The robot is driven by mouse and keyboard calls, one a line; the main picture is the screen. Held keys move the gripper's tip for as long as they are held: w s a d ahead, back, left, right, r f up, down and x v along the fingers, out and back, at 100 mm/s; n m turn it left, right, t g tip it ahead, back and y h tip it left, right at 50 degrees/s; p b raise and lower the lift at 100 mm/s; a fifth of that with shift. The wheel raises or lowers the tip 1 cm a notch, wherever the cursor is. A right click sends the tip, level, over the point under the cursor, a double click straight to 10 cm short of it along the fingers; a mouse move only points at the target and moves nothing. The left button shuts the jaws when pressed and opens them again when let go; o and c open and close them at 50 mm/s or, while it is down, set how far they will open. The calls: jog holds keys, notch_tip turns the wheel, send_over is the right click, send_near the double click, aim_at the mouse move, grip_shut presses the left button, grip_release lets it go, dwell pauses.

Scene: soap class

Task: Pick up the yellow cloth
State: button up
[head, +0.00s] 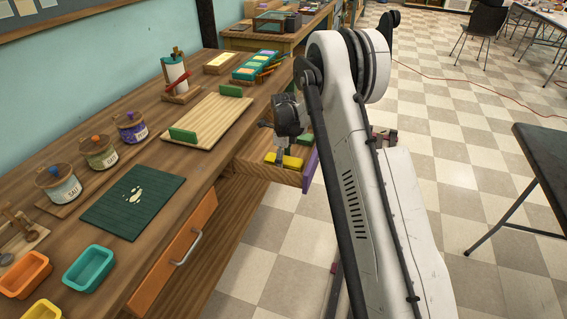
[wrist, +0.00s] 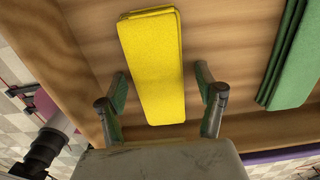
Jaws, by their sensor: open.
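The yellow cloth (wrist: 152,68) is folded into a long strip and lies flat in an open wooden drawer (wrist: 230,50). My gripper (wrist: 162,92) is open, with one finger on each side of the cloth's near part in the wrist view. Neither finger visibly touches the cloth. How far the fingertips are above the drawer floor is hard to tell. In the head view, the cloth (head: 290,162) shows in the drawer below my gripper (head: 282,155), which partly hides it.
A folded green cloth (wrist: 292,60) lies to the right in the same drawer. The drawer's walls surround both cloths.

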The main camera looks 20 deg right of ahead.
jog(key=c, duration=1.1)
jog(key=shift+c, duration=0.2)
jog(key=shift+r, duration=0.45)
jog(key=r, duration=0.4)
jog(key=shift+s+a+p, duration=0.1)
jog(key=shift+a+p, duration=0.2)
jog(key=shift+p, duration=0.1)
jog(key=s+a+r, duration=0.4)
jog(key=a+r, duration=0.2)
jog(key=a, duration=0.4)
jog(key=shift+s+p, duration=0.3)
jog(key=shift+p, duration=0.1)
jog(key=shift+r, duration=0.1)
